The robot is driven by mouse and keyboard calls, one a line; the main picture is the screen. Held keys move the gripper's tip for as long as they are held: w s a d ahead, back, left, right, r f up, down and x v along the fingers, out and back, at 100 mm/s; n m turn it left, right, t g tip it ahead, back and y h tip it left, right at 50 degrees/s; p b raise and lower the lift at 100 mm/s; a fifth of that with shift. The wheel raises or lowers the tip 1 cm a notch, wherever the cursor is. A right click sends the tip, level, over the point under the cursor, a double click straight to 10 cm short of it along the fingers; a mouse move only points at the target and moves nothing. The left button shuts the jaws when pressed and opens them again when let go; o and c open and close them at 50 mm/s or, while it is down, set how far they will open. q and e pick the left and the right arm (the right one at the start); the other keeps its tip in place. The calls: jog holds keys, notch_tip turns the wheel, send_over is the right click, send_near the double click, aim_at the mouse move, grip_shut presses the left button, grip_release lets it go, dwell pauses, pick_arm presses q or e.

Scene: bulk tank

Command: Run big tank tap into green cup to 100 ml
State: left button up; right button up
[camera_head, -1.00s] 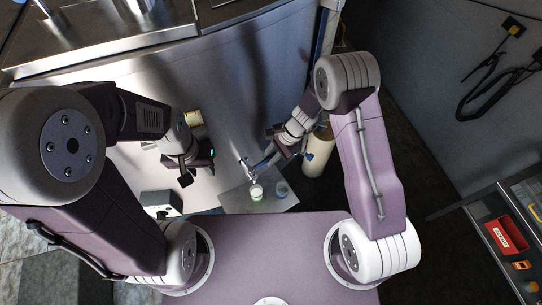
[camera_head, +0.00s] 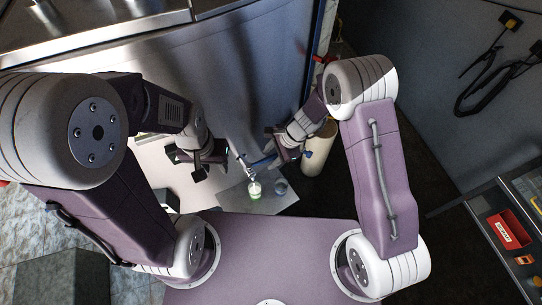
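The big tank (camera_head: 225,75) fills the upper middle with its curved metal wall. Its tap (camera_head: 241,160) stands out low on the wall, with a blue part (camera_head: 262,160) beside it. The green cup (camera_head: 254,190) stands upright under the tap on a grey plate (camera_head: 238,205); its lower part looks green and its upper part pale. My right gripper (camera_head: 271,157) is at the blue part, apparently touching it; its fingers are too small to read. My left gripper (camera_head: 185,165) hangs to the left of the tap, away from the cup, and its fingers are unclear.
A bluish cup (camera_head: 281,187) stands just right of the green cup. A pale cylinder (camera_head: 318,150) stands behind my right gripper. A cart with a red box (camera_head: 508,229) is at the right. A cable (camera_head: 487,78) hangs on the right wall. The dark floor between is clear.

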jog(key=v, duration=0.9)
dwell(7.1)
